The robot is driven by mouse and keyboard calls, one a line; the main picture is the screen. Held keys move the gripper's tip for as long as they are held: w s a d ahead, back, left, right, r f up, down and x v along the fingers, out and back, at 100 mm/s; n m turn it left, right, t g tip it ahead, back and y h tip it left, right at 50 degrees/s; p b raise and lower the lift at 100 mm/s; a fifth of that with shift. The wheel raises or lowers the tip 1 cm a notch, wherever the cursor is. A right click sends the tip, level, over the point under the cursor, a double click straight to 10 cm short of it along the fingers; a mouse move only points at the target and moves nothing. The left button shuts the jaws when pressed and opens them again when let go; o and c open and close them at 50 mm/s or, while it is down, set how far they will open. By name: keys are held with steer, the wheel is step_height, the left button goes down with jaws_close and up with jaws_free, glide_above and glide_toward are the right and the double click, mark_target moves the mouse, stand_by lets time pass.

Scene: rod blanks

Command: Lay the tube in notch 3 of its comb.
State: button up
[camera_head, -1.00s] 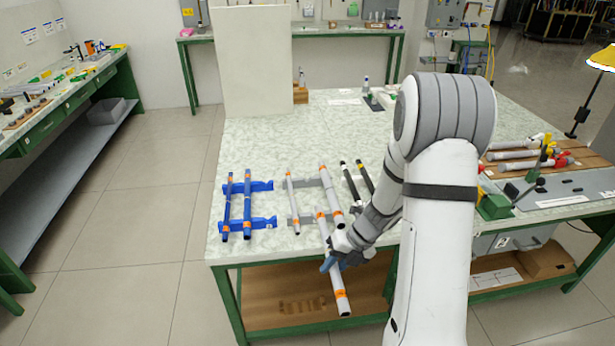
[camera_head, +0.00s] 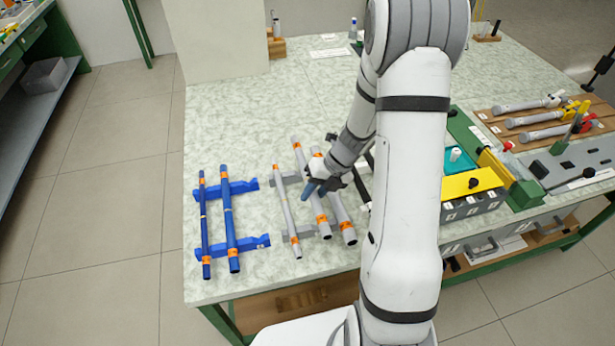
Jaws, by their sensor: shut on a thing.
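The grey comb (camera_head: 279,237) lies on the bench beneath grey tubes with orange bands. A thin grey tube (camera_head: 286,215) lies across its left side and a thicker grey tube (camera_head: 343,219) across its right side. Between them is another grey tube (camera_head: 319,210), and my gripper (camera_head: 314,189) is shut on it near its middle. The held tube is roughly parallel to its neighbours and over the comb. I cannot tell whether it rests in a notch or hangs just above; the notches beneath it are hidden.
A blue comb (camera_head: 262,241) with two blue tubes (camera_head: 229,220) stands to the left. Black rods, partly hidden behind my arm, lie to the right. Farther right are a yellow-topped block (camera_head: 472,184) and a wooden rack (camera_head: 490,116) with grey tools.

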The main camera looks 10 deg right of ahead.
steer(key=shift+w+a, duration=0.1)
steer(key=shift+a, duration=0.05)
steer(key=shift+r+p, duration=0.3)
steer(key=shift+p, duration=0.2)
steer(key=shift+f+b, duration=1.95)
steer(key=shift+f, duration=1.1)
steer(key=shift+f+b, duration=0.35)
steer(key=shift+f, duration=0.35)
steer(key=o, duration=0.8)
steer(key=shift+o, duration=0.2)
steer(key=shift+r, duration=0.15)
steer(key=v, duration=0.7)
steer(key=shift+d+r+p, duration=0.25)
steer(key=shift+d+p, duration=0.1)
steer(key=shift+p, duration=0.1)
